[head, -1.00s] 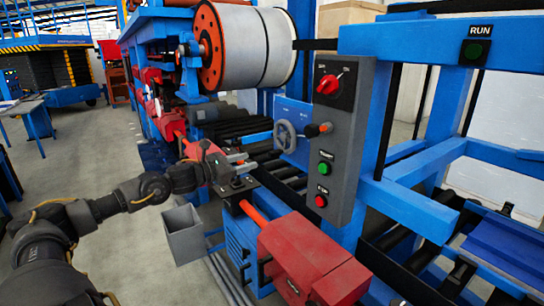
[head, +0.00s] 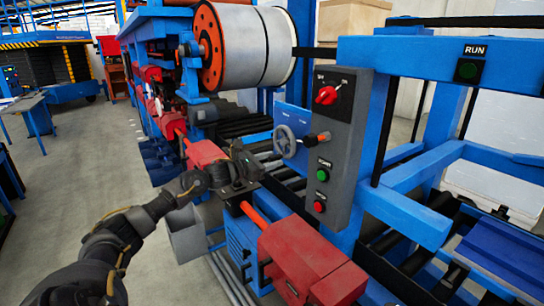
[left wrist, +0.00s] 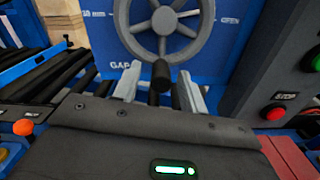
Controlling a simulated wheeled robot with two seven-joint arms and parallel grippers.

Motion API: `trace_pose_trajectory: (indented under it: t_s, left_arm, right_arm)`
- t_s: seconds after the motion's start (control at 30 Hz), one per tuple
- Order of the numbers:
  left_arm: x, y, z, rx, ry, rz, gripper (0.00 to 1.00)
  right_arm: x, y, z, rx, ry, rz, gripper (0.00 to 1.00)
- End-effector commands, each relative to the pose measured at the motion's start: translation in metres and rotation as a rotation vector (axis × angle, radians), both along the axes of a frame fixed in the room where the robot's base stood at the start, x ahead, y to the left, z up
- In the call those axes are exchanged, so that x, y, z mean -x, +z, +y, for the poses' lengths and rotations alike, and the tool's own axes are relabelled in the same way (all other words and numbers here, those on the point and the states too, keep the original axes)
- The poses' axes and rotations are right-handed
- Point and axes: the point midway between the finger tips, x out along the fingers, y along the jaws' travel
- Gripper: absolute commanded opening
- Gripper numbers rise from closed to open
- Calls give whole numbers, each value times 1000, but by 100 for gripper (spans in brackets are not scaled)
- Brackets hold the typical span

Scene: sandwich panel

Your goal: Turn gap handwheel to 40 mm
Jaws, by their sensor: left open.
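The grey gap handwheel (head: 286,141) stands on a blue panel left of the grey control box. In the left wrist view the handwheel (left wrist: 163,18) is close ahead, its top cut off. A dark round handle (left wrist: 161,74) shows at its lower rim. My left gripper (head: 250,162) is below and left of the wheel in the head view. In the left wrist view its two open fingers (left wrist: 160,84) stand on either side of the handle, with gaps visible. I cannot tell how deep the handle sits between them. The wheel's pointer and exact setting are not readable. My right gripper is not in view.
The control box (head: 335,140) carries a red switch, a green button and a red button, close to the right of the wheel. Black rollers (head: 222,130) run behind. A red machine block (head: 305,258) stands in front. A grey bin (head: 188,238) is below my left arm.

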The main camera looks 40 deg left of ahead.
Motion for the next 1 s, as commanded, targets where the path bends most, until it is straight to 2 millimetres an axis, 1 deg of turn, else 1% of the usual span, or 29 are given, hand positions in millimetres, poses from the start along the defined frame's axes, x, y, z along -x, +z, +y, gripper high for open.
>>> trace_pose_trajectory:
  t_s: [0.03,0.13,0.4,0.47,0.73,1.0]
  left_arm:
    - [-3,2,-1,2,0,-2,42]
    - [-7,1,-3,-1,-1,0,42]
    - [-8,-1,-3,-1,-2,1,42]
    - [-8,0,-3,-1,-1,1,36]
    - [-8,0,-3,-1,-1,1,0]
    - [-7,-1,-4,21,-1,7,0]
  right_arm:
    - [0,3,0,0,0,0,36]
    - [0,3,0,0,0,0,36]
    - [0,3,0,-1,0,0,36]
    - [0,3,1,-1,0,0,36]
    - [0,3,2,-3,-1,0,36]
    - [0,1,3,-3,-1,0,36]
